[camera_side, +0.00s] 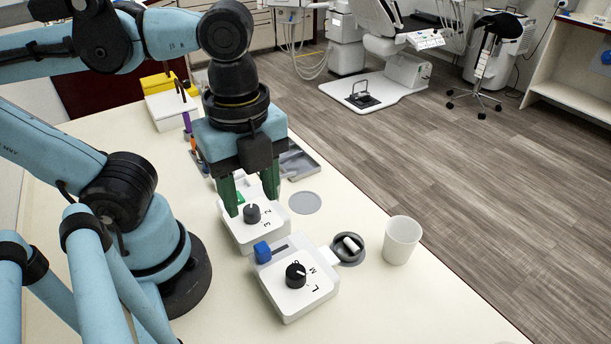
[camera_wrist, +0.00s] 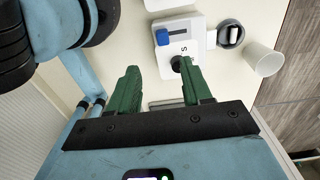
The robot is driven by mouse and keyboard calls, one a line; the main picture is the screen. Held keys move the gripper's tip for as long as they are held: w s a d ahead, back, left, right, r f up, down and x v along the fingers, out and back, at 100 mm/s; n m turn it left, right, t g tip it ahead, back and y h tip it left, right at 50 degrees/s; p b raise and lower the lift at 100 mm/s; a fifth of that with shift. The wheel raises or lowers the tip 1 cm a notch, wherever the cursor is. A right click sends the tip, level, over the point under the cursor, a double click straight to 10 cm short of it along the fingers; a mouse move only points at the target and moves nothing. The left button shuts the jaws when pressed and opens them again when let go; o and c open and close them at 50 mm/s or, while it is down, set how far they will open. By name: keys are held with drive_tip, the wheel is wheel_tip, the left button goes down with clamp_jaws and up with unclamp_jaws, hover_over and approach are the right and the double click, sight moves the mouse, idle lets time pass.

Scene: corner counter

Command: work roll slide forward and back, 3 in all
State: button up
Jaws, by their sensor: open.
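The front white dispenser (camera_side: 311,294) has a blue slide block (camera_side: 262,252) at its back left corner beside a dark slot, and a black dial (camera_side: 295,275) marked with letters. A dark round dish (camera_side: 348,250) at its right holds a white roll (camera_side: 351,244). A blue block (camera_wrist: 162,37) on a white box, a dial (camera_wrist: 177,64) and the dish (camera_wrist: 231,34) also show in the wrist view. My gripper (camera_side: 251,205) points down with its green fingers spread, empty, above the back white box (camera_side: 246,235). It is behind the blue block and apart from it.
A white cup (camera_side: 401,240) stands right of the dish and also shows in the wrist view (camera_wrist: 264,58). A grey disc (camera_side: 305,202) lies right of the back box. A metal tray (camera_side: 300,165) lies behind. The counter in front is clear.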

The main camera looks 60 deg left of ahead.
sight(262, 247)
drive_tip(key=shift+w+f, duration=0.15)
drive_tip(key=shift+f, duration=2.9)
drive_tip(key=shift+w+f, duration=0.1)
drive_tip(key=shift+f, duration=2.9)
drive_tip(key=shift+c, duration=0.2)
clamp_jaws()
